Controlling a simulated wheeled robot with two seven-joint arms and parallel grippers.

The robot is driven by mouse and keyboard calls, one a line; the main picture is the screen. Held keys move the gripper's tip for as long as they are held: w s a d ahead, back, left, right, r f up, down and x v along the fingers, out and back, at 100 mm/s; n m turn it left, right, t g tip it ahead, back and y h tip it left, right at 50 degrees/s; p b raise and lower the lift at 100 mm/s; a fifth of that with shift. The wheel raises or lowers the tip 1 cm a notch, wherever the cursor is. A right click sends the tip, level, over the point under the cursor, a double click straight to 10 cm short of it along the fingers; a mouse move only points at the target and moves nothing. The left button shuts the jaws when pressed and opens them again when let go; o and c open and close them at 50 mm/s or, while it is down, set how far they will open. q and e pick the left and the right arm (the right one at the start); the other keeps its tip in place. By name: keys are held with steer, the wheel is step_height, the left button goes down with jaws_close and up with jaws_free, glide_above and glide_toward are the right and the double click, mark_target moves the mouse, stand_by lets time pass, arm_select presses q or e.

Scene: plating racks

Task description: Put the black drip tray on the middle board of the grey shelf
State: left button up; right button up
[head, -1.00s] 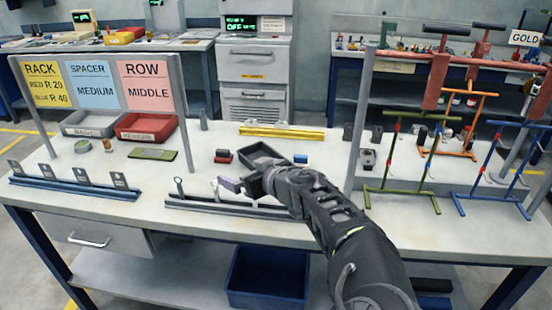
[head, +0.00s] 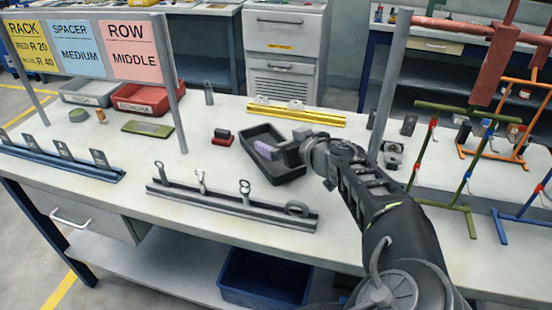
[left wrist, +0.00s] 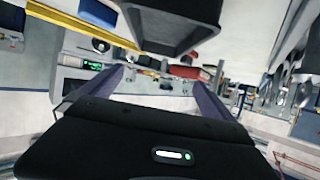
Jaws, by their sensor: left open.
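The black drip tray (head: 256,138) lies on the white worktop, an open shallow box set at a slant. My left gripper (head: 266,149) is over the tray in the head view, its purple fingers in front of the tray's interior; I cannot tell if they touch it. In the left wrist view the open fingers (left wrist: 160,95) are spread apart with nothing clearly between them, and the dark tray (left wrist: 170,22) shows beyond them at the top. My right gripper is out of view. I cannot make out a grey shelf with a middle board.
A grey rail with upright hooks (head: 230,206) stands in front of the tray. A red-and-black block (head: 223,138) is left of it, a yellow bar (head: 296,116) behind. Green (head: 466,160) and orange frames stand at right. A blue bin (head: 265,276) sits under the table.

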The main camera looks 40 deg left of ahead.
mark_target(279, 166)
arm_select(q)
steer(key=f, duration=0.1)
steer(key=f+b, duration=0.2)
steer(key=shift+w, duration=0.25)
steer(key=shift+f+b, duration=0.85)
steer(key=shift+f, duration=0.05)
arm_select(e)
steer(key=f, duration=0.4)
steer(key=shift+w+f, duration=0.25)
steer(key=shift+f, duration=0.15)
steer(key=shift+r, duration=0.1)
arm_select(q)
steer(key=shift+x, duration=1.25)
steer(key=shift+p+x, duration=0.45)
steer(key=shift+x, duration=2.25)
steer(key=shift+r, duration=0.15)
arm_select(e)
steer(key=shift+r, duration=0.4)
